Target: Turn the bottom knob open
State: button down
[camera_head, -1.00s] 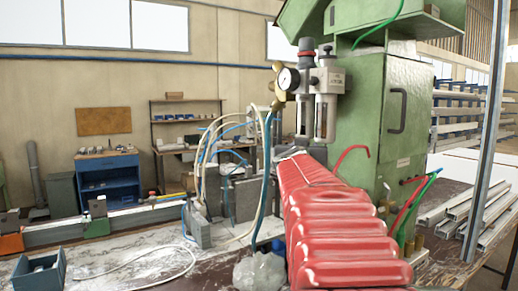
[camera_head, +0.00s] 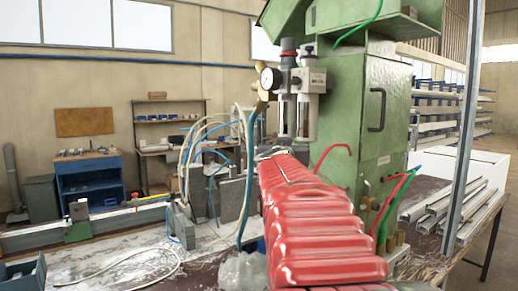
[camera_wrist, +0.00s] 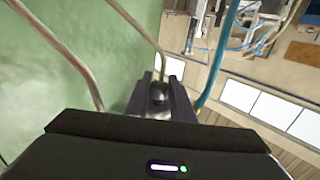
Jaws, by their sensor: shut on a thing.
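In the wrist view my gripper (camera_wrist: 160,82) has its two fingers closed around a small dark round knob (camera_wrist: 158,94). It appears to be the bottom knob, though its markings and turn position cannot be read. In the head view the air regulator unit (camera_head: 298,95) has a dark and red top knob (camera_head: 289,52), a round gauge (camera_head: 271,78) and clear bowls. A brass fitting (camera_head: 262,95) is at its left. My red-covered arm reaches toward the space under the unit and hides my gripper and the bottom knob there.
A green machine cabinet (camera_head: 350,130) stands right behind the unit. A blue hose (camera_head: 250,180) and beige hoses (camera_head: 187,150) hang close at the left, and hoses flank my gripper in the wrist view. Metal profiles (camera_head: 450,205) lie at the right.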

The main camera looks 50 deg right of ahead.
jog(key=shift+w+m+g+h, duration=0.2)
jog(key=shift+m+g+h, duration=0.35)
jog(key=shift+g, duration=0.35)
jog(key=shift+m+g+h, duration=0.45)
jog(key=shift+m+g, duration=0.5)
jog(key=shift+g, duration=0.35)
jog(key=m+g, duration=0.2)
jog(key=g, duration=0.1)
jog(key=m+g, duration=0.2)
jog(key=g, duration=0.2)
jog(key=shift+w+m+h, duration=0.1)
jog(key=shift+m+h, duration=0.2)
jog(key=shift+m, duration=0.1)
jog(key=shift+m+g+y, duration=0.4)
jog(key=shift+m+g, duration=0.55)
jog(key=shift+g, duration=0.55)
jog(key=shift+m+g+y, duration=0.4)
jog(key=shift+m+g, duration=0.55)
jog(key=shift+g, duration=0.55)
jog(key=shift+m+g, duration=0.3)
jog(key=shift+g, duration=0.2)
jog(key=shift+m+g+y, duration=1.4)
jog(key=shift+g+y, duration=0.1)
jog(key=shift+g, duration=0.2)
jog(key=c, duration=1.7)
grip_release()
jog(key=shift+c, duration=0.2)
jog(key=shift+o, duration=1)
jog(key=shift+s, duration=0.2)
